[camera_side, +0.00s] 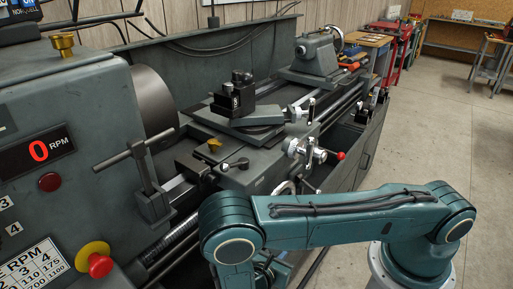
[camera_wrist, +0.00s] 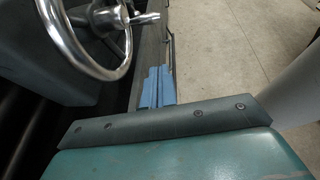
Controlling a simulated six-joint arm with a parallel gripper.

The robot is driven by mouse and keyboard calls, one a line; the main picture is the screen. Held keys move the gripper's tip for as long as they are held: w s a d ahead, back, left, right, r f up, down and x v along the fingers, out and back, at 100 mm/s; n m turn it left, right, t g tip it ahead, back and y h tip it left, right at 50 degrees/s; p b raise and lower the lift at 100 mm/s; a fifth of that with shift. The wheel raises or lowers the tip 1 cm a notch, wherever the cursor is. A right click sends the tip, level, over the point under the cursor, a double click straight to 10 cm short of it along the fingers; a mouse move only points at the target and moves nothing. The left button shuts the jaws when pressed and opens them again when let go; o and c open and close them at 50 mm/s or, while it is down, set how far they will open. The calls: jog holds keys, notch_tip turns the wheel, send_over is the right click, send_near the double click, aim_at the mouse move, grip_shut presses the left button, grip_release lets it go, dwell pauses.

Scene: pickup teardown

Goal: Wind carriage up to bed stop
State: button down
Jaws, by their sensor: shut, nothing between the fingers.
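The lathe carriage (camera_side: 262,172) sits on the bed, carrying the tool post (camera_side: 240,92). The bed stop (camera_side: 152,200), a dark clamp with a T-handle, is on the bed to the carriage's left, by the headstock. A short stretch of bright bedway shows between stop and carriage. The carriage handwheel (camera_side: 285,188) is partly hidden by my arm. In the wrist view the chrome handwheel (camera_wrist: 115,72) with its handle (camera_wrist: 145,18) fills the upper left. My gripper's blue fingers (camera_wrist: 157,72) are together, empty, below and right of the wheel rim, apart from it. The side view hides them behind my arm.
The headstock (camera_side: 60,140) with a 0 RPM display (camera_side: 38,156) and red stop button (camera_side: 100,264) is at left. Levers, including a red-knobbed one (camera_side: 340,156), stick out from the apron near the handwheel. The tailstock (camera_side: 316,55) is at the far end. Floor at right is clear.

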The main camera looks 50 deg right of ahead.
jog(key=shift+s+d+f+n+t+h, duration=0.2)
jog(key=shift+f+n+t, duration=0.1)
jog(key=shift+f+n, duration=0.15)
jog(key=shift+s+d+f+n+t+h, duration=0.1)
jog(key=shift+s+f+n+t, duration=0.1)
jog(key=shift+f+n+t, duration=0.2)
jog(key=shift+d+g, duration=0.15)
jog(key=shift+g, duration=0.15)
jog(key=r+x, duration=0.2)
jog(key=x, duration=1)
jog(key=shift+w+d+r, duration=0.2)
jog(key=shift+w+d, duration=0.15)
jog(key=shift+d, duration=0.3)
jog(key=shift+d, duration=0.1)
jog(key=shift+d+r, duration=0.45)
jog(key=shift+d, duration=0.15)
